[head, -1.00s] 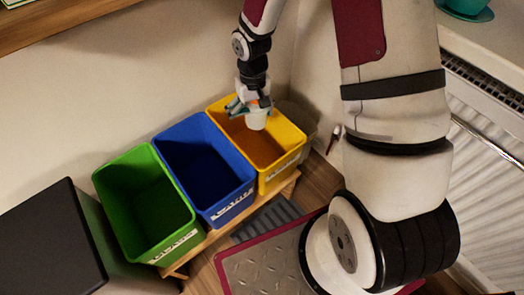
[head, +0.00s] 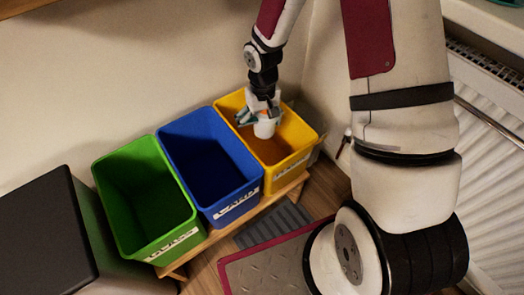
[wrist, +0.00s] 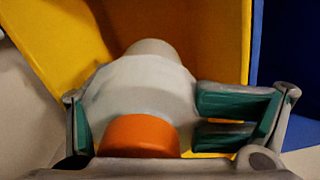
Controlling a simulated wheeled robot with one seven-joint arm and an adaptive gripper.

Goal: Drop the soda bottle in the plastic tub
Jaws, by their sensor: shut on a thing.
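The soda bottle is whitish with an orange cap (wrist: 140,136); its pale body (wrist: 140,90) fills the middle of the wrist view, and its white end (head: 265,130) shows in the head view. My gripper (head: 260,113) is shut on the bottle, cap toward the wrist, with green-padded fingers (wrist: 235,118) at its side. It holds the bottle over the opening of the yellow tub (head: 298,168), apart from the tub's floor. The yellow tub's label is too blurred to read. In the wrist view, yellow walls (wrist: 210,35) lie behind the bottle.
The blue tub (head: 238,195), apparently labelled CANS, stands left of the yellow one. The green tub (head: 150,245), labelled GLASS, is further left. All stand on a wooden bench (head: 225,232). A dark-topped cabinet (head: 40,225) is at left and a radiator (head: 490,170) at right.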

